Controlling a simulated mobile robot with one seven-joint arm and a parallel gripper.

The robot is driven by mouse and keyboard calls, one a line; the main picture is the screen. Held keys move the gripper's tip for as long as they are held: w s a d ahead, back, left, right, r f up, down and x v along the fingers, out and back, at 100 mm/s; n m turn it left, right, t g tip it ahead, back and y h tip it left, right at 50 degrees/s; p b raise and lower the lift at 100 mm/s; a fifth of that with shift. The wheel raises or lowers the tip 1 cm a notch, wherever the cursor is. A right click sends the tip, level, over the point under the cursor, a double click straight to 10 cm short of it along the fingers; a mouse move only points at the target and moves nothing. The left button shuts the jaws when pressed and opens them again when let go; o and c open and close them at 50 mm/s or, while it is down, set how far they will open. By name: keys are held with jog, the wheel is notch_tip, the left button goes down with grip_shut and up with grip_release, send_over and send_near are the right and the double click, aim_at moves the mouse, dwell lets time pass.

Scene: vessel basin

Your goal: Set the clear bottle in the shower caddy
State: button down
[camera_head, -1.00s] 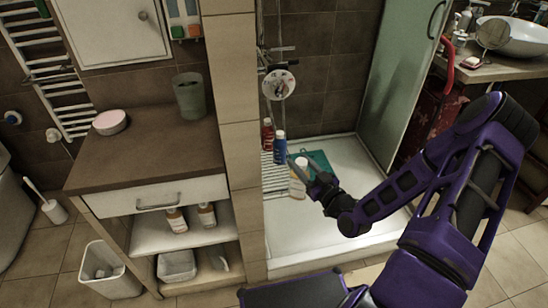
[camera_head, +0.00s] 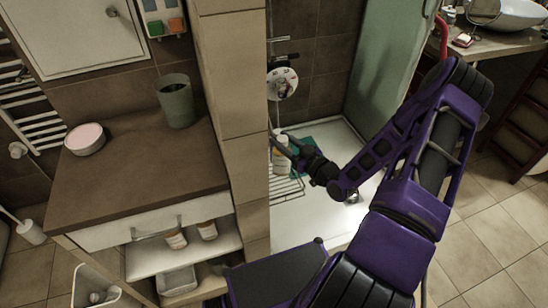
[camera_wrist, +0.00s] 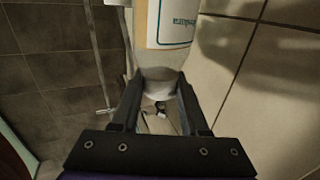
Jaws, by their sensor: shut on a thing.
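The clear bottle (camera_head: 281,157), with a white and yellowish label, is in the shower corner in the head view. My gripper (camera_head: 287,141) is shut on its upper part and holds it roughly upright. In the wrist view the bottle (camera_wrist: 165,55) fills the top middle, and my gripper (camera_wrist: 160,84) has a finger on each side of its narrow end. The shower caddy (camera_head: 287,188) is a wire rack just below the bottle in the head view, partly hidden by the tiled pillar. I cannot tell whether the bottle touches it.
The tiled pillar (camera_head: 232,110) stands close left of the caddy. A shower control (camera_head: 282,84) is on the wall above. The glass panel (camera_head: 387,65) stands to the right.

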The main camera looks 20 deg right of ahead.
aim_at(287, 160)
jog(key=shift+f+b, duration=0.35)
jog(key=shift+f, duration=3.15)
jog(key=shift+f, duration=0.2)
jog(key=shift+c, duration=2.1)
grip_release()
jog(key=shift+r, duration=0.3)
jog(key=v, duration=1.2)
jog(key=shift+f, duration=0.15)
